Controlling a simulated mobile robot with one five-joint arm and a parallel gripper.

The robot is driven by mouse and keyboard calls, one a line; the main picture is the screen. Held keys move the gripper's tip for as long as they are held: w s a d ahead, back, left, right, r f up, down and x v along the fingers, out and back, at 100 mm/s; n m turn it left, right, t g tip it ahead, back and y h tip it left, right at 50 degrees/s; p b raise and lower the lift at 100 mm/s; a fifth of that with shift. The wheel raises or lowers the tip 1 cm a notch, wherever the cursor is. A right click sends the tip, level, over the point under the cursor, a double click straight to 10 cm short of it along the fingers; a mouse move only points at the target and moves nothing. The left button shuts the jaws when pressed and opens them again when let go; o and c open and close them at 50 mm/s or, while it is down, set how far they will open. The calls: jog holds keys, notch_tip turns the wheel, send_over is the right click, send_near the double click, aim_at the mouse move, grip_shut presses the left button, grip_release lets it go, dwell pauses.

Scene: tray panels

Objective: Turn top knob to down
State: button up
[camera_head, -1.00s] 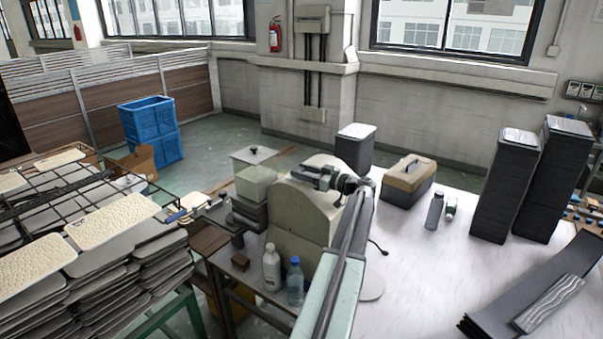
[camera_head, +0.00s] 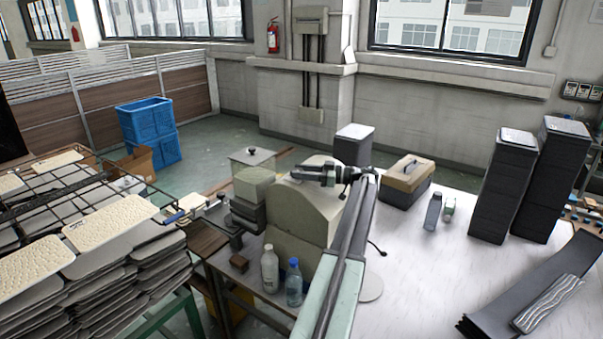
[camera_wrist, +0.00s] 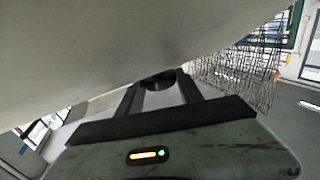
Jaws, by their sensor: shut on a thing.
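The beige rounded machine (camera_head: 300,222) stands at the left edge of the white table in the head view, and its pale surface (camera_wrist: 100,50) fills the upper left of the wrist view. A dark round knob (camera_wrist: 158,78) sits on that surface between my fingertips. My gripper (camera_head: 299,174) reaches leftward to the machine's upper part in the head view. The wrist view shows my gripper (camera_wrist: 158,86) shut on the knob, one finger on each side. The knob's pointer and markings cannot be made out. In the head view the knob is hidden.
A white bottle (camera_head: 270,268) and a blue-capped bottle (camera_head: 293,282) stand in front of the machine. A toolbox (camera_head: 407,182) and tall dark stacks (camera_head: 502,190) stand on the white table (camera_head: 420,275). Wire racks with trays (camera_head: 110,225) are at left.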

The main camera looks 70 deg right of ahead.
jog(key=o, duration=1.3)
jog(key=shift+w, duration=0.1)
jog(key=shift+o, duration=0.2)
jog(key=s, duration=0.5)
jog(key=s+d, duration=0.1)
jog(key=s, duration=0.1)
jog(key=shift+s, duration=0.4)
